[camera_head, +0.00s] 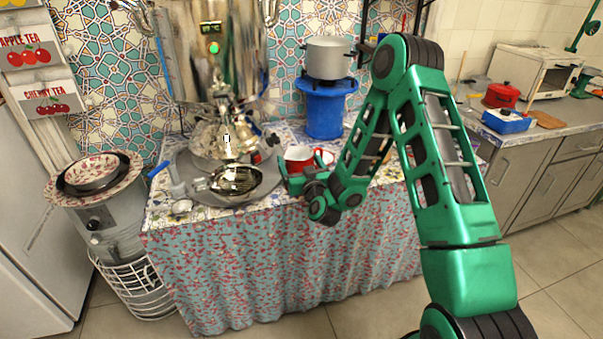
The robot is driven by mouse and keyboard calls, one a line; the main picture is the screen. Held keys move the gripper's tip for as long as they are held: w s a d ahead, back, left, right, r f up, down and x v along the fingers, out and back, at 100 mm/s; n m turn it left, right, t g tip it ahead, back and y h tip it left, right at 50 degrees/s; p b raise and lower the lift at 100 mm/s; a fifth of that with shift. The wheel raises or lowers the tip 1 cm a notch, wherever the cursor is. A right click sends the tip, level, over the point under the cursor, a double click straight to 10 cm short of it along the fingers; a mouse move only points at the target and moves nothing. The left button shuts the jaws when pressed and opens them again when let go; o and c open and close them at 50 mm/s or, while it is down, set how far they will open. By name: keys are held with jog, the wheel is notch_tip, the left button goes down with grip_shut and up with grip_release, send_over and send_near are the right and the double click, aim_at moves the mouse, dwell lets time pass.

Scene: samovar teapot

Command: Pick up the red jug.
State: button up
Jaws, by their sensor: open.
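The red jug (299,153) stands on the cloth-covered table, just right of the big metal samovar (210,50). Its pale inside shows at the top, and a red handle-like part shows at its right. My gripper (286,174) is in front of the jug, at the table's front edge, with its fingers pointing left. The gripper is open and looks empty. My gripper and wrist cover the jug's lower part. I cannot tell whether they touch it.
A round grey tray (210,198) with a metal bowl (236,180) lies left of my gripper. A silver pot (329,57) stands on a blue stand (325,108) behind. A red pot (501,95) sits on the far right counter. The floor in front is clear.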

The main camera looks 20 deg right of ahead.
jog(key=c, duration=1.1)
jog(key=shift+r, duration=0.15)
jog(key=shift+c, duration=0.2)
